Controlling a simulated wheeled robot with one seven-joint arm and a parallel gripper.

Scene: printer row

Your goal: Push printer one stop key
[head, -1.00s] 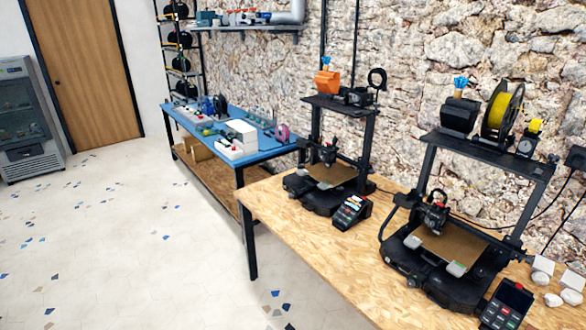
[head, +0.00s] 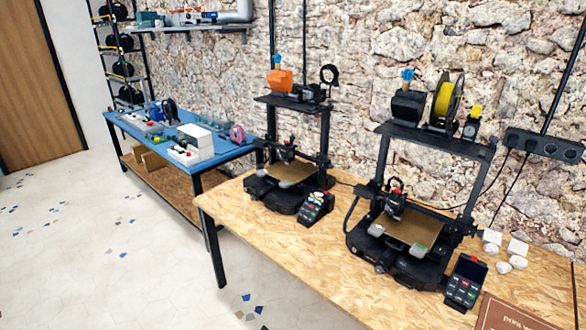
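Two black 3D printers stand on a chipboard table (head: 310,262) against a stone wall. The farther printer (head: 275,197) is at the left, with an orange item on its top shelf. A black control box (head: 315,208) with several keys, one of them red, sits at its front right. The nearer printer (head: 385,260) is at the right, with a yellow spool on top. Its control box (head: 465,283) has a dark screen and several small keys. I cannot tell which printer is number one. My gripper is not in view.
A blue-topped bench (head: 225,155) with small parts stands at the back left. White pieces (head: 505,265) and a brown sign (head: 510,315) lie at the table's right. A power strip (head: 545,145) hangs on the wall. The tiled floor (head: 110,250) at left is open.

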